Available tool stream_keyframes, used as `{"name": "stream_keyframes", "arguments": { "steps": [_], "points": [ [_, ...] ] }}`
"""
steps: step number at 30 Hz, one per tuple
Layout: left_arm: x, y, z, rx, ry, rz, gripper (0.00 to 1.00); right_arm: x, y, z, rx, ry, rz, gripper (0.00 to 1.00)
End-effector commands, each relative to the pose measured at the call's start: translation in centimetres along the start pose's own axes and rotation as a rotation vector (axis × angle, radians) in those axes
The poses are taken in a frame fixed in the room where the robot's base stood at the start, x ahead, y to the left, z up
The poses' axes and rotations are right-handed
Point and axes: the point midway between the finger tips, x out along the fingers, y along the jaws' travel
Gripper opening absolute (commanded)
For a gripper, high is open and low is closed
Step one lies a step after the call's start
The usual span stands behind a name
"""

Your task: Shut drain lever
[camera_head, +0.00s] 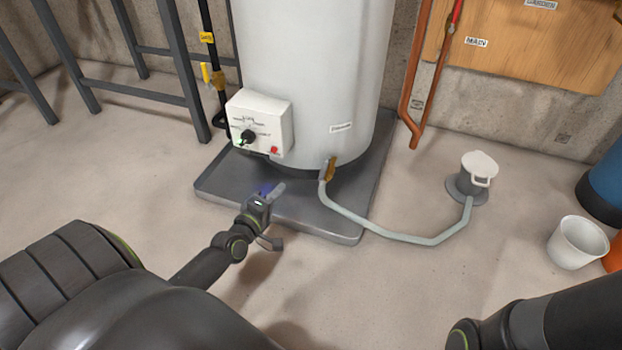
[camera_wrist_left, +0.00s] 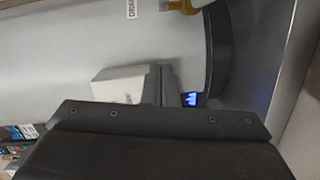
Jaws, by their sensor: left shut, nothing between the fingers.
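A white cylindrical tank (camera_head: 310,80) stands on a dark tray (camera_head: 225,185). The brass drain valve (camera_head: 330,168) sits low on the tank's front, with a pale hose (camera_head: 385,233) leading from it. I cannot make out the lever's exact position. The brass part also shows at the top edge of the left wrist view (camera_wrist_left: 185,5). My left gripper (camera_head: 276,191) is shut and empty above the tray, left of the valve and apart from it. Its fingers also show in the left wrist view (camera_wrist_left: 158,84). My right gripper is out of view.
A white control box (camera_head: 262,125) with a black knob is on the tank's left front. The hose ends at a grey floor drain (camera_head: 466,188) beneath a white cup-like piece (camera_head: 480,165). A white bucket (camera_head: 577,243) stands at right. The floor in front is clear.

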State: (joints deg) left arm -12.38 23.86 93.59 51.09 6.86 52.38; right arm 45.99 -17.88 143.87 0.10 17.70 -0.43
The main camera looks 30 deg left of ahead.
Motion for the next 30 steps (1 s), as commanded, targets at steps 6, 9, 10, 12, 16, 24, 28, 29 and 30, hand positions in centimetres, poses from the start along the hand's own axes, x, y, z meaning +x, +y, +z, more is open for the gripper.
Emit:
{"name": "stream_keyframes", "arguments": {
  "steps": [6,9,10,12,16,24,28,29,30],
  "points": [
    [0.2,0.0,0.0,0.002,-0.001,0.000,0.00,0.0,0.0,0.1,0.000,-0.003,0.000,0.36],
    [1.0,0.0,0.0,0.002,0.000,0.000,0.00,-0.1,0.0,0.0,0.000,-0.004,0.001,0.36],
    [1.4,0.0,0.0,0.002,0.000,0.000,0.00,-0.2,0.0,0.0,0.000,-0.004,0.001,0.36],
    [2.5,0.0,0.1,0.002,-0.001,0.001,0.00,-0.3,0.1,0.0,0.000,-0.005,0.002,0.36],
    [5.0,-0.1,0.1,0.002,-0.001,0.001,0.00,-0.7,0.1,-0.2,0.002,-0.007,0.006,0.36],
    [10.3,-0.2,0.1,0.002,-0.001,0.000,0.00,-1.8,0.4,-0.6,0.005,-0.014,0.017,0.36],
    [10.6,0.1,2.2,-0.003,-0.002,-0.003,0.00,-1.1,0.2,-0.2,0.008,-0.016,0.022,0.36],
    [10.6,0.0,2.6,-0.002,-0.002,-0.003,0.00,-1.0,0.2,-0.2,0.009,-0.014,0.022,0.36],
    [10.7,0.0,2.9,-0.001,-0.002,-0.002,0.00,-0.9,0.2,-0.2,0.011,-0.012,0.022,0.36]
  ]
}}
